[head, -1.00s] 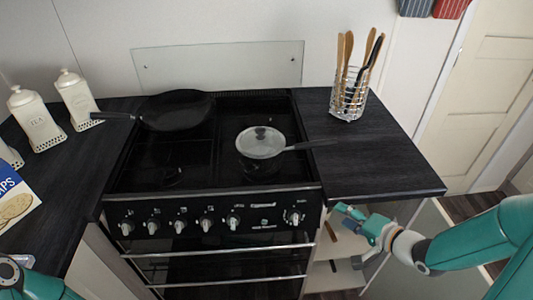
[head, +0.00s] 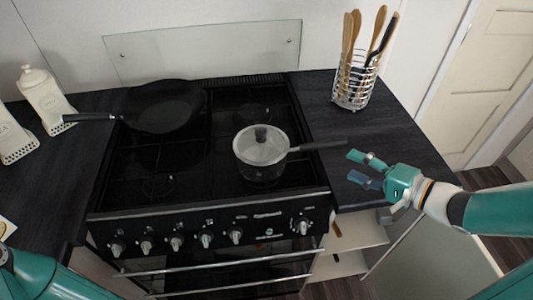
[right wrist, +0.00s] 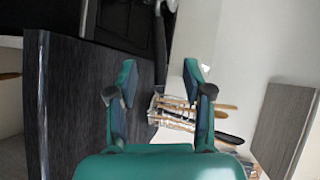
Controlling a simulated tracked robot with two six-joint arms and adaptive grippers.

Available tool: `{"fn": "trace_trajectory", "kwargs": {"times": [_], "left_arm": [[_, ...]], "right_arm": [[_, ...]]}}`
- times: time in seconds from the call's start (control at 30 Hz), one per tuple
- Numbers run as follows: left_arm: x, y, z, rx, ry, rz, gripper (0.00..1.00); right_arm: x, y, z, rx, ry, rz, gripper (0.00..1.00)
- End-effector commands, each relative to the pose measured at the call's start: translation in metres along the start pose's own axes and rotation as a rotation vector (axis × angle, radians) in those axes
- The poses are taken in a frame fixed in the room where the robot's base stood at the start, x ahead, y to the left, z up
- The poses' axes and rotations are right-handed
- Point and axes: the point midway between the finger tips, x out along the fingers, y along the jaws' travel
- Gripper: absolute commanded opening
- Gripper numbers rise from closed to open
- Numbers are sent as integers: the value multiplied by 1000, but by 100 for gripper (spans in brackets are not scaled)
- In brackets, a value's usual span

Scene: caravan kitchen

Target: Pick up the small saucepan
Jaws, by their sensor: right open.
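The small saucepan (head: 262,160) stands on the right side of the black hob, with a glass lid and a dark knob on it. Its black handle (head: 318,145) points right, past the hob's edge and over the dark worktop. My right gripper (head: 360,170) is open and empty, above the right worktop, just right of and a little nearer than the handle's end. In the right wrist view the handle (right wrist: 160,45) shows beyond and between the open fingers (right wrist: 156,85). My left arm shows at the lower left, but its gripper is out of view.
A black frying pan (head: 163,106) sits at the hob's back left. A wire holder (head: 353,84) with wooden utensils stands on the right worktop behind my right gripper. White canisters (head: 46,98) stand at the left. The worktop (head: 340,125) between holder and handle is clear.

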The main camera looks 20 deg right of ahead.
Motion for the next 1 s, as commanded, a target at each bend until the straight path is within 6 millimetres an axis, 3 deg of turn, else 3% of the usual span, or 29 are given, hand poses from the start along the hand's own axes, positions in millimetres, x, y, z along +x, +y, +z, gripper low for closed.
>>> {"fn": "trace_trajectory", "kwargs": {"times": [0.4, 0.77, 1.0], "left_arm": [[14, -5, 0, 0, 0, 0, 40], [16, -6, 0, 0, 1, 0, 40], [18, -6, 0, 0, 0, 0, 40]], "right_arm": [[71, 6, -7, 9, 24, 2, 51], [98, 5, -9, 8, 29, 4, 51], [131, 5, -11, 9, 28, 4, 51]]}}
